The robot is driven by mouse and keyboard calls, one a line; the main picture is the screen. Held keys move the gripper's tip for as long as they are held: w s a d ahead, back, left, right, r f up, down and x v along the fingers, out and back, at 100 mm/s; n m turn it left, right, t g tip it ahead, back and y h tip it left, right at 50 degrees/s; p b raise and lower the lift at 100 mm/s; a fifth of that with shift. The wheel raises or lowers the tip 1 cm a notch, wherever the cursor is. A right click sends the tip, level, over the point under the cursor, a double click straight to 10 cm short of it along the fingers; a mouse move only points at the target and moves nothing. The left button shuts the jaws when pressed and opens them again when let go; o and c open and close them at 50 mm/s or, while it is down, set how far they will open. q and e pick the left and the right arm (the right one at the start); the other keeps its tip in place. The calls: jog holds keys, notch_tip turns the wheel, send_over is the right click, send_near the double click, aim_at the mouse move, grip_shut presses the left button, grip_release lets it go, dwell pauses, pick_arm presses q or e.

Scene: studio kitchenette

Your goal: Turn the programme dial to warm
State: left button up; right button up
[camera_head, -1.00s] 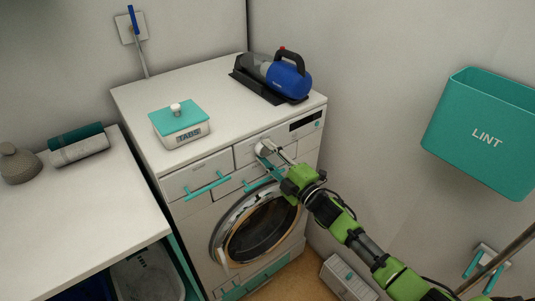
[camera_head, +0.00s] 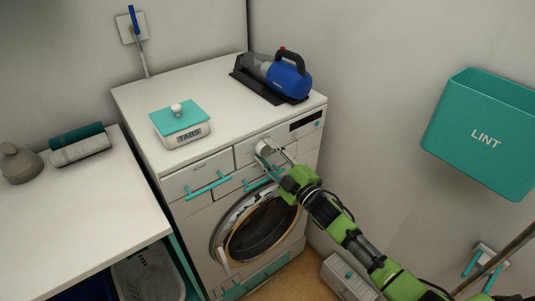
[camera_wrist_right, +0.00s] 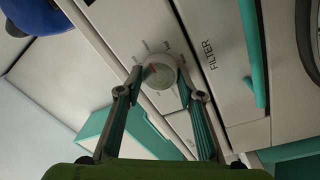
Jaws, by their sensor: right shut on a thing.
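The programme dial (camera_head: 263,147) is a round pale knob on the front panel of the white washing machine (camera_head: 220,114). It also shows in the wrist view (camera_wrist_right: 161,73), with a red mark on its face and small markings around it that are too small to read. My right gripper (camera_head: 271,153) reaches the panel from the lower right. In the wrist view its two fingers (camera_wrist_right: 160,82) stand on either side of the dial, shut on it. My left gripper is not in view.
Teal handles (camera_head: 207,186) stick out below the panel. A teal LINT bin (camera_head: 484,134) hangs on the right wall. A white counter (camera_head: 75,218) stands at left.

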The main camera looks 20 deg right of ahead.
jog(key=o, duration=1.1)
jog(key=v, duration=1.2)
jog(key=shift+d+f, duration=0.1)
jog(key=shift+f, duration=0.1)
